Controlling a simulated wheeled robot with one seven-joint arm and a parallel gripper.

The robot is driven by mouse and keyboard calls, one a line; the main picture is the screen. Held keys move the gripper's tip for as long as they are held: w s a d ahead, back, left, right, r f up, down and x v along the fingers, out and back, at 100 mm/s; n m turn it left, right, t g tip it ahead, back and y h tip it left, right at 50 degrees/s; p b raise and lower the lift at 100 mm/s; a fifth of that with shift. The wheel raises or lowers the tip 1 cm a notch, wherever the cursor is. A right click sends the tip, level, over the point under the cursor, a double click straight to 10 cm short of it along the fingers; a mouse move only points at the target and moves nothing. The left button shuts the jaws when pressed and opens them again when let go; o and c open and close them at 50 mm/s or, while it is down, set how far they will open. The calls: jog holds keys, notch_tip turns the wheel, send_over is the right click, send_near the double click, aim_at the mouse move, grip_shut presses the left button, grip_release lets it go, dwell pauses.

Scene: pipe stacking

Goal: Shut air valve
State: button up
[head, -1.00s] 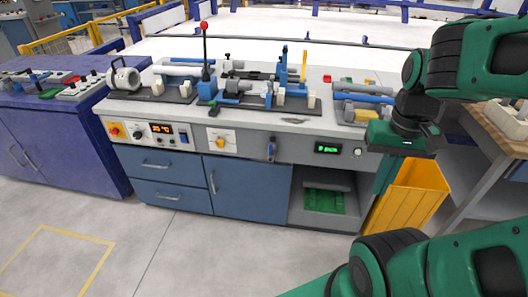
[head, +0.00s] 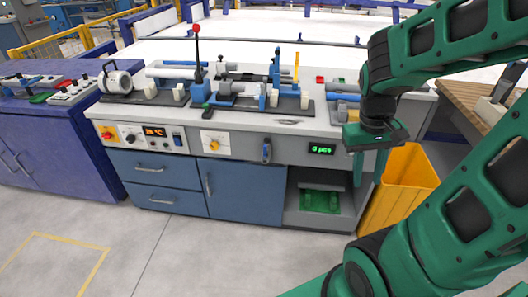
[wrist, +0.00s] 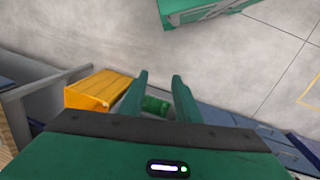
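A blue lever-like handle (head: 266,150) stands upright on the grey front panel of the workbench, left of the green display. A yellow knob (head: 214,145) sits on a white plate (head: 221,151) further left on the same panel. I cannot tell for sure which of the two is the air valve. My gripper (head: 368,167) hangs in front of the bench's right end, right of both and apart from them. In the wrist view its two fingers (wrist: 160,97) are spread with nothing between them. Neither control can be made out in the wrist view.
A yellow bin (head: 402,185) stands just below and right of my gripper. The bench top (head: 305,126) carries pipe fixtures and a tall lever with a red ball (head: 195,28). A green display (head: 321,149) is on the panel. The floor (head: 200,255) in front is clear.

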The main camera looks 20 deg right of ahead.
jog(key=w+d+f+n+g+h, duration=0.1)
jog(key=w+d+f+n+h, duration=0.45)
jog(key=w+f, duration=0.4)
jog(key=n+t+h, duration=0.2)
jog(key=n+t, duration=1.5)
jog(key=n, duration=1.2)
send_near(265, 150)
jog(key=x, duration=1)
jog(key=shift+w+d, duration=0.15)
jog(key=shift+w, duration=0.25)
grip_shut()
